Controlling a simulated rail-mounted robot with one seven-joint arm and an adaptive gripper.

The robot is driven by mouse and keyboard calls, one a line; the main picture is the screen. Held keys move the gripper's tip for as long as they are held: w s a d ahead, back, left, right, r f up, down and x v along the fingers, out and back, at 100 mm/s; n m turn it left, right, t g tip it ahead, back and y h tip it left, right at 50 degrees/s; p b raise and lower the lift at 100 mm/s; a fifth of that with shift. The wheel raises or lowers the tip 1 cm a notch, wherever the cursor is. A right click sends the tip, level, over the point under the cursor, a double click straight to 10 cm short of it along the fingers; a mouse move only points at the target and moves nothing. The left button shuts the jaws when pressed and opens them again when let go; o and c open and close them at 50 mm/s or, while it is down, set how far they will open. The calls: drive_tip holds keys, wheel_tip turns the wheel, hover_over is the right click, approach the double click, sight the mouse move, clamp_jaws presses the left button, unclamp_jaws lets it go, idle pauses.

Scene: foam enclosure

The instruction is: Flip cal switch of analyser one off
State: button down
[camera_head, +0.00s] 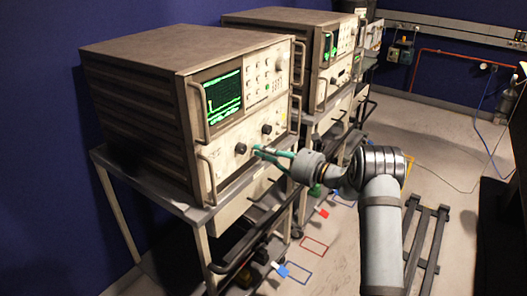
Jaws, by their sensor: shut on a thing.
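Analyser one appears to be the near analyser (222,110), a brown-sided box with a lit green screen (222,97) and a cream front panel, on a cart. A second, similar analyser (338,48) stands behind it. My gripper (257,150) has its teal fingers at the lower front panel of the near analyser, between and below two black knobs. The fingertips are close together at the panel. The cal switch is too small to make out and seems hidden at the fingertips. I cannot tell whether it is up or down.
The near cart (178,203) has metal shelves and a dark front rail under the analyser. A dark slatted frame (426,240) lies on the floor at right. Handles (207,178) stick out from the analyser's front. Floor between is open.

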sight(252, 150)
drive_tip(key=shift+w+d+f+b, duration=0.1)
drive_tip(key=shift+b, duration=0.7)
drive_tip(key=f+t+y+b, duration=0.1)
drive_tip(key=f+y+b, duration=0.1)
drive_tip(key=b, duration=0.4)
drive_tip(key=t+y+b, duration=0.1)
drive_tip(key=b, duration=0.6)
drive_tip(key=shift+f+y, duration=0.4)
drive_tip(key=t+y+b, duration=0.1)
drive_tip(key=b, duration=0.2)
drive_tip(key=t+y+b, duration=0.1)
drive_tip(key=y+b, duration=0.1)
drive_tip(key=b, duration=0.2)
drive_tip(key=shift+w+a, duration=0.1)
drive_tip(key=shift+a, duration=0.1)
drive_tip(key=shift+r, duration=0.1)
drive_tip(key=c, duration=1.9)
unclamp_jaws()
drive_tip(key=shift+o, duration=0.2)
drive_tip(key=shift+a, duration=0.1)
